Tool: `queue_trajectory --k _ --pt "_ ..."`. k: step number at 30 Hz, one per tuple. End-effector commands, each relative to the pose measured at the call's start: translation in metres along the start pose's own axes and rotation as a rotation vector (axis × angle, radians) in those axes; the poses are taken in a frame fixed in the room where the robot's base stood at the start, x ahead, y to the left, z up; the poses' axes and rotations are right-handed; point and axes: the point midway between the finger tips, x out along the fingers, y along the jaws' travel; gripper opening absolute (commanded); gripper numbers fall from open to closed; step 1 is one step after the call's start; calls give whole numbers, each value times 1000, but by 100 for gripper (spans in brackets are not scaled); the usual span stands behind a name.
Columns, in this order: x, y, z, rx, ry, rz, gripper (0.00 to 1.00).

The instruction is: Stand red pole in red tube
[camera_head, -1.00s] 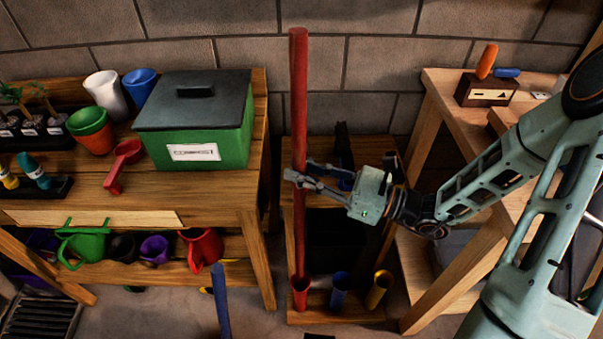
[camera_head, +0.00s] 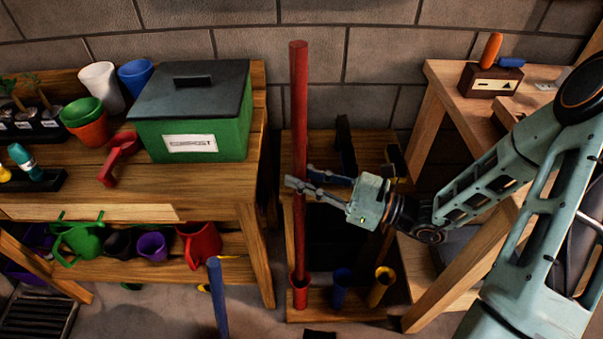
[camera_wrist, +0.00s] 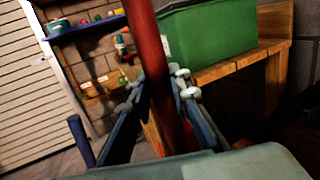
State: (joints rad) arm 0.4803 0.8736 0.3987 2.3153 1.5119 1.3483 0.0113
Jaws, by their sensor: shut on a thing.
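The long red pole (camera_head: 299,110) stands near upright in the head view. Its lower end is at the mouth of the red tube (camera_head: 300,296), and appears to be inside it. How deep it sits is hidden by the tube wall. My gripper (camera_head: 298,188) reaches in from the right and is shut on the pole around its middle. In the wrist view the red pole (camera_wrist: 153,55) passes between the two fingers (camera_wrist: 160,100), leaning a little in the picture.
A blue tube (camera_head: 341,289) and a yellow tube (camera_head: 381,286) stand right of the red tube on the wooden rack (camera_head: 335,308). A blue pole (camera_head: 218,295) is at front left. A bench with a green compost box (camera_head: 225,132) is left, a wooden table (camera_head: 450,80) right.

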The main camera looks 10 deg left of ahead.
Motion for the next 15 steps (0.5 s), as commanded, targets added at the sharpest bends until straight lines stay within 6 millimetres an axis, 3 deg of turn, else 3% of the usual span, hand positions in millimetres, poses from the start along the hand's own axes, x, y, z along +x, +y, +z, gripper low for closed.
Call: queue_trajectory --k 15 --pt "-3 0 -44 -1 -2 0 0"
